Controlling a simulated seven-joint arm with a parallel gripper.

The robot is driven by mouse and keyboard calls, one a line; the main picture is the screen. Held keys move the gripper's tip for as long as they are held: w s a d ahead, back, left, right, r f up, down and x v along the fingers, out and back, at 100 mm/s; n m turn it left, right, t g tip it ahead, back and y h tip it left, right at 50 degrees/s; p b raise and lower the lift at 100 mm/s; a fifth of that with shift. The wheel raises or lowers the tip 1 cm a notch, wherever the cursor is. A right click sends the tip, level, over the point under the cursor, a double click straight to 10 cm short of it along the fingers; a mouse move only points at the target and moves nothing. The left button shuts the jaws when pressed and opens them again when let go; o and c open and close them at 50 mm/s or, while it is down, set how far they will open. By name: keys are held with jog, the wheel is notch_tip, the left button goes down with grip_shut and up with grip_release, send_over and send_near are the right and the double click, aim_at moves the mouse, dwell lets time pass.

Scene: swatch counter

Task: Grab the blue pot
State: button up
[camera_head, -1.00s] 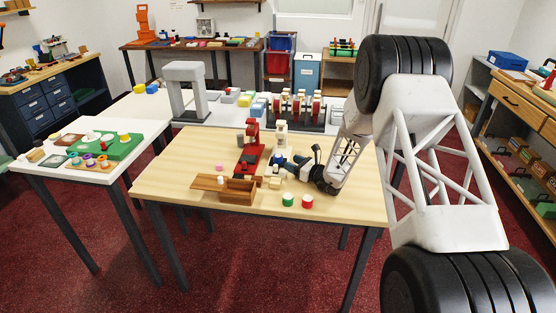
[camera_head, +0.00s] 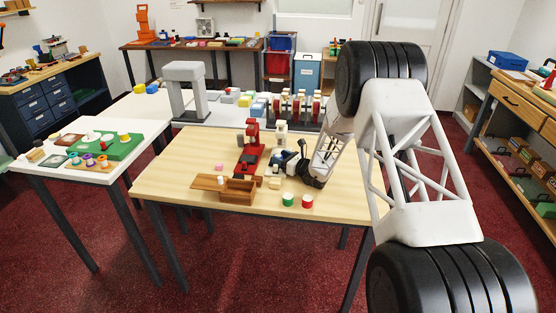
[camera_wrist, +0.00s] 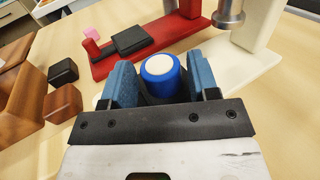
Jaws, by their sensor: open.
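The blue pot (camera_wrist: 160,77), with a pale round top, stands upright in the wrist view between the two blue fingers of my gripper (camera_wrist: 158,68). The jaws are open, one finger on each side of the pot. A small gap shows on the left; I cannot tell whether the right finger touches it. The pot's lower part is hidden by my gripper. In the head view my gripper (camera_head: 284,163) is low over the wooden table (camera_head: 350,195), near the cream press, and I cannot make out the pot there.
A red press (camera_wrist: 150,42) and a cream press (camera_wrist: 240,60) stand just beyond the fingers. A dark cube (camera_wrist: 62,71) and a brown cube (camera_wrist: 62,103) lie to the left. A wooden box (camera_head: 238,192), a green pot (camera_head: 287,199) and a red pot (camera_head: 307,201) are near the front edge.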

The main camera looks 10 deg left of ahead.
aim_at(281, 157)
dwell(0.3)
jog(key=c, duration=0.7)
jog(key=shift+r, duration=0.2)
jog(key=shift+r, duration=1.35)
jog(key=shift+s+d+r, duration=0.1)
jog(key=shift+s+r, duration=0.15)
jog(key=shift+r, duration=0.05)
jog(key=s+d, duration=0.1)
jog(key=s, duration=0.4)
jog(key=s+d+r, duration=0.1)
jog(key=s+d, duration=0.1)
jog(key=s, duration=0.2)
jog(key=s+d, duration=0.2)
jog(key=s, duration=0.3)
jog(key=shift+s+r, duration=0.15)
jog(key=shift+s, duration=0.2)
